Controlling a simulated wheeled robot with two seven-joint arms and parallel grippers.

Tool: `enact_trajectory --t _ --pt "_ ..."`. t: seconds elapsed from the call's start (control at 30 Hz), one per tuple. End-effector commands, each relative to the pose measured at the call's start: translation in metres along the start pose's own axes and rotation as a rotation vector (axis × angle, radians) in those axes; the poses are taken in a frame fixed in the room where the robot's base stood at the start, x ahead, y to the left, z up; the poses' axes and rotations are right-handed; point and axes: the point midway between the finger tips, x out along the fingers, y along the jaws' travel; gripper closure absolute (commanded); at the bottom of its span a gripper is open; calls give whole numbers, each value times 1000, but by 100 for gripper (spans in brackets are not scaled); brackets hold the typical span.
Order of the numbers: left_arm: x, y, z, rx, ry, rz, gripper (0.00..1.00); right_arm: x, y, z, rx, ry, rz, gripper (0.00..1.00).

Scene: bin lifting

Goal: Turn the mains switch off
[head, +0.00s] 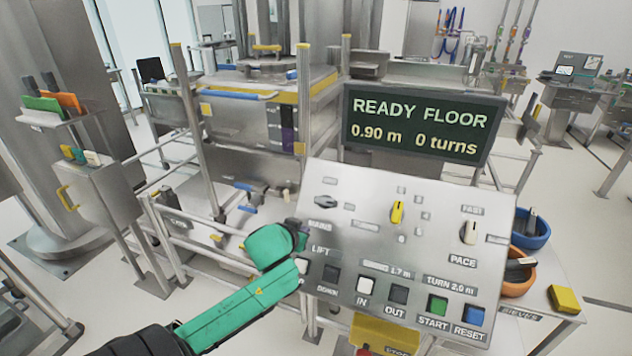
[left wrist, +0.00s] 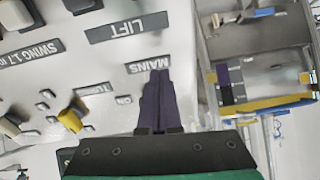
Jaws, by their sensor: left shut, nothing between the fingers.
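The mains switch (head: 325,202) is a grey rotary knob at the upper left of the sloping control panel (head: 350,240), just above the MAINS label. My left gripper (head: 302,228) reaches in from the lower left, its tips close to the panel's left edge, below and left of the knob. In the left wrist view its dark fingers (left wrist: 158,95) are together and empty, pointing at the MAINS label (left wrist: 150,67). There the fingers hide the place of the knob. I cannot tell whether they touch it. My right gripper is not in view.
A yellow selector (head: 397,212) and the white PACE knob (head: 468,232) sit right of the mains switch. Push buttons (head: 366,285) line the lower panel. The display (head: 420,125) reads READY FLOOR, 0.90 m, 0 turns. Blue (head: 530,228) and orange (head: 519,275) bowls stand at right.

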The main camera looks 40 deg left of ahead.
Motion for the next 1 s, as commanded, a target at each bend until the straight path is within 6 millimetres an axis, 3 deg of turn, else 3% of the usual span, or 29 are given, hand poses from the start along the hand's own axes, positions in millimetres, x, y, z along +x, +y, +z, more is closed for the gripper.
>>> enact_trajectory --t 0.03,0.1,0.23,0.67,1.0 --pt "-12 -6 -38 -21 75 -2 100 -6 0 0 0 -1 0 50" --pt "-24 -9 -75 -58 156 5 100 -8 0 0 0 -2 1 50" --pt "-39 -11 -111 -96 237 21 100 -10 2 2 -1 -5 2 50" --pt "-35 -11 -117 -104 247 24 100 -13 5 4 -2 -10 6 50" --pt "23 -11 -134 -107 248 22 100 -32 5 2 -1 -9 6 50"
